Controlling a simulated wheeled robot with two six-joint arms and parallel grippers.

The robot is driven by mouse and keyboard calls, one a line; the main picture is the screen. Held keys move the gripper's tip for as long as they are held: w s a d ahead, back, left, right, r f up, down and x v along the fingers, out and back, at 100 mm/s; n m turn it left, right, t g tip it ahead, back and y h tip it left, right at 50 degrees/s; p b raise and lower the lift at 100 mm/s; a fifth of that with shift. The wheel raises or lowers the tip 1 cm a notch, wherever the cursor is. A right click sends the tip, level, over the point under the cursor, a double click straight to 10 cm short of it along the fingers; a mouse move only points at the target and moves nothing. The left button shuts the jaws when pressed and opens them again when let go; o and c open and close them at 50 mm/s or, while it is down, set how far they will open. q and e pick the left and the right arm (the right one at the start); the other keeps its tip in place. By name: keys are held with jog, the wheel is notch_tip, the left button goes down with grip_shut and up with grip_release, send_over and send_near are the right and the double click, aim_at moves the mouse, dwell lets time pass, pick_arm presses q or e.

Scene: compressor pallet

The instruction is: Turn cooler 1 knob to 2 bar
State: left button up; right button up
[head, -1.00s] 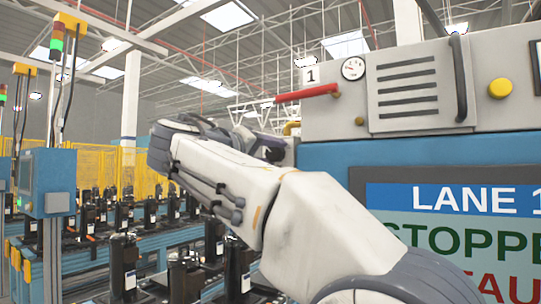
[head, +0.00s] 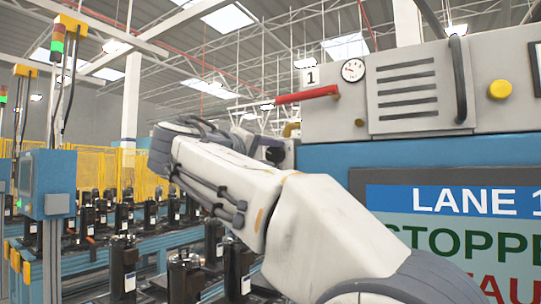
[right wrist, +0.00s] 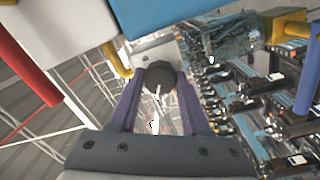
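The dark round knob (right wrist: 160,76) shows in the right wrist view, in front of a pale grey fitting (right wrist: 150,52). My right gripper (right wrist: 160,84) has one finger on each side of the knob, and the fingertips seem to touch it. In the head view my right forearm and wrist cover most of that place. The gauge (head: 353,70) with a white face is on the grey panel beside the number 1 plate (head: 311,76). Its reading is too small to tell. My left gripper is not in view.
A red handle (head: 307,94) sticks out left of the panel, and a yellow pipe (head: 291,129) lies below it. The lane 1 screen (head: 455,200) reads stopped. Several black compressors (head: 123,265) stand on the line at left. A yellow fence (head: 100,165) is behind.

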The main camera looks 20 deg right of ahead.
jog(key=o, duration=0.4)
jog(key=shift+c, duration=0.2)
jog(key=shift+a, duration=0.1)
jog(key=shift+s+a+f+b, duration=0.1)
jog(key=shift+s+a+b, duration=0.15)
jog(key=shift+a+b, duration=0.1)
jog(key=b+v, duration=0.2)
jog(key=v, duration=0.7)
jog(key=shift+s+a, duration=0.15)
jog(key=shift+s, duration=0.05)
